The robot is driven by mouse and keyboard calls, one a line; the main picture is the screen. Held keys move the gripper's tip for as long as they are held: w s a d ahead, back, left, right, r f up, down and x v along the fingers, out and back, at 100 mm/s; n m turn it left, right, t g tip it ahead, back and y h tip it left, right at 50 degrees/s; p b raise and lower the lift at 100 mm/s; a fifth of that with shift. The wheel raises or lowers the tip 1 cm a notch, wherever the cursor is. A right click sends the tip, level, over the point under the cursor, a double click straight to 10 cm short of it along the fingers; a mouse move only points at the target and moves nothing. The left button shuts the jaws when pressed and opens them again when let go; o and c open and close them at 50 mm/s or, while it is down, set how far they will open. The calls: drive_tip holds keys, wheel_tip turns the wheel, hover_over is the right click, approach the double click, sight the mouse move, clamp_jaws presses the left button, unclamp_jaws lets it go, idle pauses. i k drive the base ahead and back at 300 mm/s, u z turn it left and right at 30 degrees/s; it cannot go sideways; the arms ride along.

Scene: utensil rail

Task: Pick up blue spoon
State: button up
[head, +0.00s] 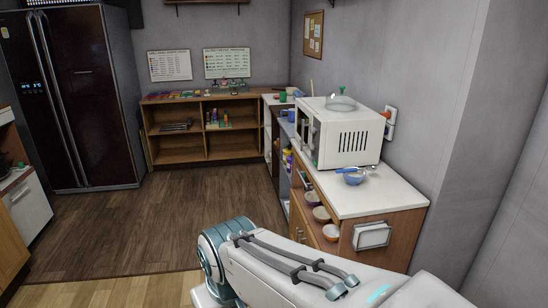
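A blue bowl (354,179) sits on the white countertop in front of the microwave. A thin blue piece (346,169) lies across the bowl's rim and looks like a spoon handle, perhaps the blue spoon. It is too small to be sure of its shape. My arm stretches across the bottom of the head view, in front of the counter. My gripper is not in view.
A white microwave (340,132) with a glass lid on top stands on the white counter (392,194) at right. Bowls (320,214) sit on the open shelf below. A low wooden shelf (180,148) and a dark fridge (85,95) stand behind. The wooden floor (180,210) is clear.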

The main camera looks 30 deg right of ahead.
sight(371, 169)
drive_tip(key=z, duration=0.05)
drive_tip(key=i, duration=1.65)
drive_tip(key=z, duration=1.3)
drive_tip(key=i, duration=0.9)
drive_tip(key=z, duration=1.2)
drive_tip(key=i, duration=0.3)
drive_tip(key=z, duration=0.1)
